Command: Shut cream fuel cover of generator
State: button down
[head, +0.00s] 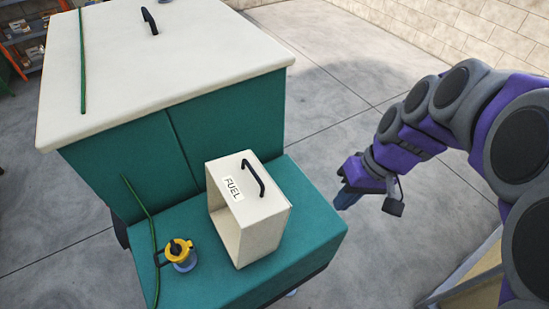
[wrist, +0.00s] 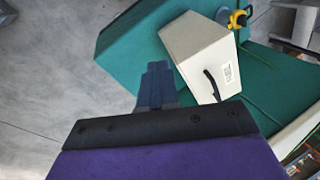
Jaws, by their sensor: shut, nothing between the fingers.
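The cream fuel cover (head: 262,222) is an open-sided box with a FUEL label and a black handle (head: 253,177) on top. It stands on the teal ledge (head: 205,285) of the generator (head: 125,185), its open side facing lower left. The yellow fuel cap (head: 180,250) on a bluish neck is left of the cover, outside it and uncovered. In the wrist view the cover (wrist: 198,58) is upper right of my gripper (wrist: 157,78), with the cap (wrist: 238,18) beyond. My gripper (head: 346,197) is shut and empty, right of the cover and apart from it.
The generator's cream top (head: 160,75) has another black handle (head: 149,21) and a green strip (head: 82,60). A thin green line (head: 150,225) runs down beside the cap. A wooden-edged box (head: 465,275) is at lower right.

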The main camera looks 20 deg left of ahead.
jog(key=w+a+f+n+y+b, duration=0.1)
jog(key=w+a+f+n+y, duration=0.2)
jog(key=w+a, duration=0.5)
jog(key=w+a+f+n+y+b, duration=0.1)
jog(key=w+a+f+n, duration=0.3)
jog(key=w, duration=0.8)
jog(key=s+a+f+m+b, duration=0.1)
jog(key=s+a+f+b, duration=0.2)
jog(key=a+f, duration=0.4)
jog(key=a, duration=0.3)
jog(key=shift+s+a+f, duration=0.15)
jog(key=shift+s+f, duration=0.2)
jog(key=shift+s, duration=0.05)
jog(key=shift+r, duration=0.1)
